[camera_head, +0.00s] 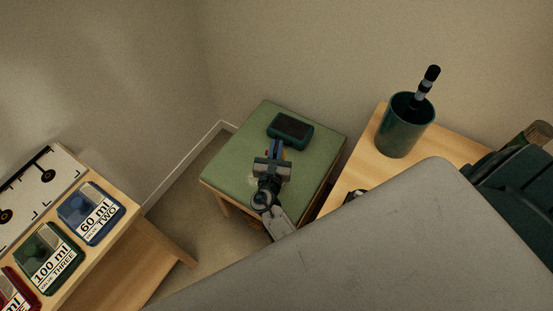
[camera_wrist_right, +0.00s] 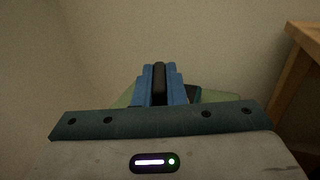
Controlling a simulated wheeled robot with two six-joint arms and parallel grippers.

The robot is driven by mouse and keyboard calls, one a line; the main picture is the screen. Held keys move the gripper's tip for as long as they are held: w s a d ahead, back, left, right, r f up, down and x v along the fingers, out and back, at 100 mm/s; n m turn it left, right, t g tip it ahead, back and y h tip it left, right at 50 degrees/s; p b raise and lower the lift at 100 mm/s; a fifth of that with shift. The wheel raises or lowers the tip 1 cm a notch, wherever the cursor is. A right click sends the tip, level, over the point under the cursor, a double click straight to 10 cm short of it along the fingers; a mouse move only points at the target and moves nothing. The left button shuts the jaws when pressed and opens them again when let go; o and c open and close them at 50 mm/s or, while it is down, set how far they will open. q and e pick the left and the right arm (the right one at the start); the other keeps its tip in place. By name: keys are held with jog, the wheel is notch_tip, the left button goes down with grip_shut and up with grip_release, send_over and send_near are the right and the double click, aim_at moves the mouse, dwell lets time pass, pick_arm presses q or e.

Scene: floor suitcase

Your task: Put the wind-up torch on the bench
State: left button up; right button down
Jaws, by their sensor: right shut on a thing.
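My right gripper (camera_head: 275,146) is over the green-topped bench (camera_head: 236,170). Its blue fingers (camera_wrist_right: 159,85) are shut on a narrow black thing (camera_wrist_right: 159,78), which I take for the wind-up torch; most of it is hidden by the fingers. A dark green, rounded block with a black top (camera_head: 291,126) is on or just above the bench, right at the fingertips. I cannot tell whether it is part of the held thing. A bit of dark green shows beside the right finger in the right wrist view (camera_wrist_right: 195,92). My left gripper is not in view.
A wooden table (camera_head: 370,160) on the right bears a green cup (camera_head: 404,130) with a black-and-grey stick in it. A large grey panel (camera_head: 400,240) fills the lower right. Labelled blue (camera_head: 91,213), green and red boxes stand on a wooden stand at left. Walls rise behind the bench.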

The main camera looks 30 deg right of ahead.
jog(key=shift+w+d+f+b, duration=0.15)
jog(key=shift+f+b, duration=0.2)
jog(key=shift+f, duration=0.45)
notch_tip(320, 180, down, 3)
jog(key=shift+r+b, duration=0.1)
jog(key=shift+b, duration=1.1)
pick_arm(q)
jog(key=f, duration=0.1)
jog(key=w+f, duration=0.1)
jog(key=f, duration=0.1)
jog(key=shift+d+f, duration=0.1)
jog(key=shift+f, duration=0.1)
pick_arm(e)
jog(key=c, duration=1.5)
grip_release()
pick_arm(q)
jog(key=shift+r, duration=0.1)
